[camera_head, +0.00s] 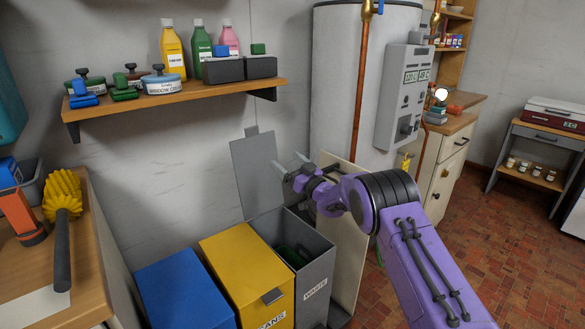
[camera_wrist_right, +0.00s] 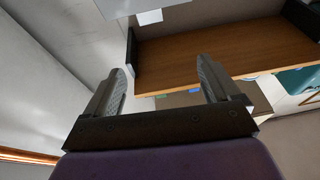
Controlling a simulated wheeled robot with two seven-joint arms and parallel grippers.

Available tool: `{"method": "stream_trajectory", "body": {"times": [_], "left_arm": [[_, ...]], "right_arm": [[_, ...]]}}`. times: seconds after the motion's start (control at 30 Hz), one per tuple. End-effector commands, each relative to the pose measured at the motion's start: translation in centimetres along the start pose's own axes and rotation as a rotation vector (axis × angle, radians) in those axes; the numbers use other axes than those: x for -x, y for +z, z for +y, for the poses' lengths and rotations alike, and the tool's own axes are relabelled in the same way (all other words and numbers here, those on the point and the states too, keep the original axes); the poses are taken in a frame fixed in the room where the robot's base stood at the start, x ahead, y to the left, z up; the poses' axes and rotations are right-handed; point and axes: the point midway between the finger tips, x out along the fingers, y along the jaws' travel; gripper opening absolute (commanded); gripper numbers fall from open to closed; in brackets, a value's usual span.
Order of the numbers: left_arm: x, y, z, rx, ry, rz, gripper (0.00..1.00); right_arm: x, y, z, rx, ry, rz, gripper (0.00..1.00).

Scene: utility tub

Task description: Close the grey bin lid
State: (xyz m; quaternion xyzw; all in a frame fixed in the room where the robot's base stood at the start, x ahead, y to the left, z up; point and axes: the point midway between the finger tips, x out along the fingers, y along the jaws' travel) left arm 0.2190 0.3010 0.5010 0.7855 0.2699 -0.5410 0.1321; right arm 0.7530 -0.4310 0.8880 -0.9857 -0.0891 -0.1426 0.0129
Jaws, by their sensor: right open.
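The grey bin (camera_head: 316,258), labelled WASTE, stands at the right end of a row of bins, with dark green contents partly visible inside. Its grey lid (camera_head: 256,172) is raised upright against the wall behind it. My right gripper (camera_head: 290,168) is open and empty, just to the right of the raised lid and above the bin's opening. I cannot tell whether a fingertip touches the lid. In the right wrist view the two fingers (camera_wrist_right: 168,90) are spread apart with nothing between them. A pale grey panel edge (camera_wrist_right: 150,8) shows at the top there, perhaps the lid. My left gripper is not in view.
A closed yellow bin (camera_head: 240,262) and a blue bin (camera_head: 180,285) stand left of the grey one. A wall shelf (camera_head: 180,98) with bottles and tins is above. A water heater (camera_head: 350,90) and beige board (camera_head: 345,240) stand close on the right.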

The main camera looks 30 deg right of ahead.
Motion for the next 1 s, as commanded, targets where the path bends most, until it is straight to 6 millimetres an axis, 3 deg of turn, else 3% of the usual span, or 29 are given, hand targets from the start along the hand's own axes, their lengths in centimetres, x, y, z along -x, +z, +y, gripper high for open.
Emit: {"method": "stream_trajectory", "body": {"times": [0.3, 0.5, 1.0], "left_arm": [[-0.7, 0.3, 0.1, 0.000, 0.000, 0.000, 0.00], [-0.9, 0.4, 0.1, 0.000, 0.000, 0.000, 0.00], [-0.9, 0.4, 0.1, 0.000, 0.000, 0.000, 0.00]], "right_arm": [[6.8, 0.1, 0.0, -0.002, 0.002, -0.002, 0.89], [9.8, 0.0, 0.0, -0.001, 0.001, -0.001, 0.89], [10.3, 0.0, 0.0, 0.000, 0.000, 0.000, 0.89]]}}
